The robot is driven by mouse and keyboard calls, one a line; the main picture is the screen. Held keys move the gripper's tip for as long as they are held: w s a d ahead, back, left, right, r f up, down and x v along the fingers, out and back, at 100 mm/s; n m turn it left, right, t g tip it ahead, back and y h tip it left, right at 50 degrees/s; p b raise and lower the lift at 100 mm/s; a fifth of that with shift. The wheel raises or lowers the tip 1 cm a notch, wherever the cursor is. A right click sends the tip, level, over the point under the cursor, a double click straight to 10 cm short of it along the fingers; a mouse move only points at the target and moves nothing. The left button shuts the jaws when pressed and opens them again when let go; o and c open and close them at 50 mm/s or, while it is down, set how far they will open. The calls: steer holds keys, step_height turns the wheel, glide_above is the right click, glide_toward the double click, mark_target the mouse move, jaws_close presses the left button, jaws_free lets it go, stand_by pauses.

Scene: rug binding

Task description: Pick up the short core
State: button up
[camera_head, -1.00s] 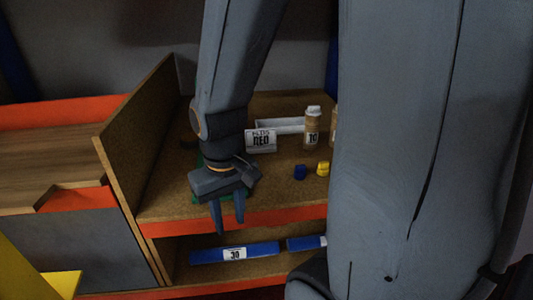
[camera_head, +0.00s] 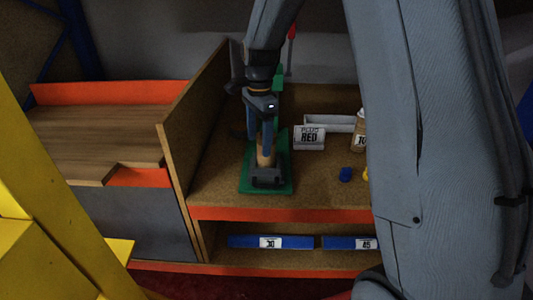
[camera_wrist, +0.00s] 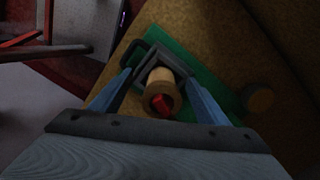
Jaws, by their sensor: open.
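A tan cylinder that looks like the short core (camera_wrist: 158,78) shows in the wrist view, with a brown round end and a red centre. It stands at a dark bracket on a green base plate (camera_head: 286,186), and shows low between my fingers in the head view (camera_head: 265,158). My gripper (camera_head: 260,146) is open and points down over the green plate. In the wrist view its two blue fingers (camera_wrist: 161,78) lie on either side of the cylinder, with gaps visible. Whether they touch it cannot be told.
A white tray labelled RED (camera_head: 310,139), a bottle (camera_head: 359,140) and a blue block (camera_head: 345,174) sit to the right on the shelf. A cork-coloured side panel (camera_head: 196,115) rises close on the left. Blue bars (camera_head: 298,243) lie on the lower shelf.

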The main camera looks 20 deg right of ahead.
mark_target(262, 162)
steer(key=d+r, duration=0.1)
steer(key=d+r+m, duration=0.1)
steer(key=shift+w+d+r, duration=0.3)
steer(key=shift+w+r, duration=0.1)
steer(key=shift+w+d+f, duration=0.1)
steer(key=shift+d+f, duration=0.05)
steer(key=shift+f, duration=0.05)
steer(key=shift+w+f+p, duration=0.1)
steer(key=shift+f+p, duration=1.3)
steer(key=shift+f, duration=2.15)
steer(key=c, duration=1.3)
